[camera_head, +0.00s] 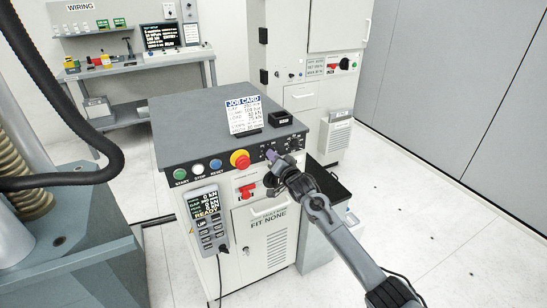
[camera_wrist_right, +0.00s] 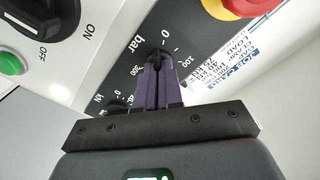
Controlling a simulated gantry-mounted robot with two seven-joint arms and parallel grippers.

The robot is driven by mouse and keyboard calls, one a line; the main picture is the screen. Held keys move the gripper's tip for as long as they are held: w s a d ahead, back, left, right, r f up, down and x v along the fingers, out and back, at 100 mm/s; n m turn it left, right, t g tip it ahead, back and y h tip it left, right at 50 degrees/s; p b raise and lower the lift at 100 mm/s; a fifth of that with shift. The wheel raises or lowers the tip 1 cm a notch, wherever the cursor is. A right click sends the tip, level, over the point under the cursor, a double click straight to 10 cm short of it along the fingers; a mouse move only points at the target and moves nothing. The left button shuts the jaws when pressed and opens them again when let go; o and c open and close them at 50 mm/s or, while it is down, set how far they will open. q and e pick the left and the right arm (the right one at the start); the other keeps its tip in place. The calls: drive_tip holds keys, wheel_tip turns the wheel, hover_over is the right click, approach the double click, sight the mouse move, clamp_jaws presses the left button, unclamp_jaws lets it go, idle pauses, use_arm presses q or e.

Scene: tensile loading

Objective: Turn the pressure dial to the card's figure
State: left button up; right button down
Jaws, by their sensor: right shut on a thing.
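The job card (camera_head: 243,115) stands upright on the grey cabinet top (camera_head: 190,125). Its heading is readable, but its figures are too small to read surely. It also shows tilted in the right wrist view (camera_wrist_right: 228,62). The pressure dial (camera_wrist_right: 157,53) is a small dark knob on the black panel, with "bar" and scale figures such as 0, 100 and 300 around it. My right gripper (camera_wrist_right: 158,70) is shut on the dial, its purple fingers hiding most of the knob and its pointer. In the head view my right gripper (camera_head: 276,163) is at the panel's right front. My left gripper is not in view.
Beside the dial are a red-and-yellow emergency stop (camera_head: 240,159), coloured buttons (camera_head: 198,169) and a red switch (camera_head: 247,190). A second small knob (camera_wrist_right: 115,107) marked kN sits close to my right fingers. A handset (camera_head: 207,218) hangs on the front. Floor at right is clear.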

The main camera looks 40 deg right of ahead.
drive_tip(key=shift+n+p, duration=3.1)
drive_tip(key=shift+n, duration=4.8)
drive_tip(key=c, duration=1.3)
unclamp_jaws()
